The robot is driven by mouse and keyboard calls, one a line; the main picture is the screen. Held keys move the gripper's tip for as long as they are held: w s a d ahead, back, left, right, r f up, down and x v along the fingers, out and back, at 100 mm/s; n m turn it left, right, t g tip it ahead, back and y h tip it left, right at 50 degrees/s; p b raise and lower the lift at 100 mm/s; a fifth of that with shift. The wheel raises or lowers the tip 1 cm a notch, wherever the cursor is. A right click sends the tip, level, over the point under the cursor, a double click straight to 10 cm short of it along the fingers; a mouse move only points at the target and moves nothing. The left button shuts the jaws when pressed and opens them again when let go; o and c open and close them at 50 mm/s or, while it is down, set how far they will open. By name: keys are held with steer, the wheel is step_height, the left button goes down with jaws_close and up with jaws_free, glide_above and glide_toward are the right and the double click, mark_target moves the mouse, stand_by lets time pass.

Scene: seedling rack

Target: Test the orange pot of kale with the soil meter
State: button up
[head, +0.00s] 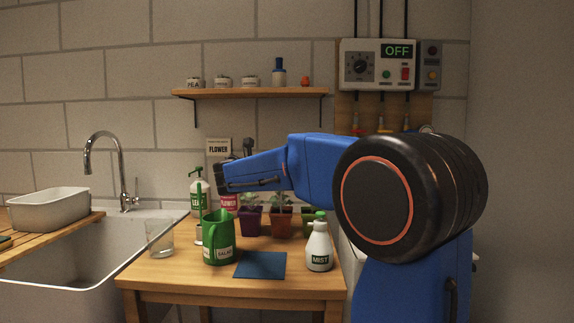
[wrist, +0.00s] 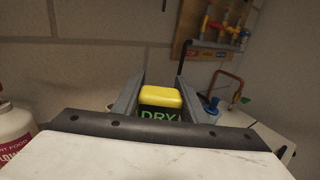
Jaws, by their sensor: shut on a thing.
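My gripper (wrist: 160,108) is shut on the soil meter (wrist: 160,96), whose yellow top and dark face with green letters "DRY" show between the two grey fingers in the wrist view. The meter's probe is hidden there. In the head view my wrist end is above the back left of the table, and I cannot make out the meter.
A green watering can (head: 217,246), a clear glass (head: 160,238), a blue mat (head: 262,265) and a white mist bottle (head: 319,247) stand or lie in front of the pots. Leaf and flower bottles (head: 198,205) are at the back left. A shelf (head: 250,93) is above.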

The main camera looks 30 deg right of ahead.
steer(key=shift+f, duration=0.75)
stand_by(0.9)
step_height(320, 180, up, 11)
stand_by(1.2)
stand_by(0.6)
steer(key=s+a+r, duration=0.3)
steer(key=s, duration=0.7)
steer(key=shift+s, duration=0.35)
stand_by(0.7)
steer(key=s+a+r, duration=0.3)
steer(key=s, duration=0.7)
steer(key=shift+s, duration=0.25)
stand_by(0.8)
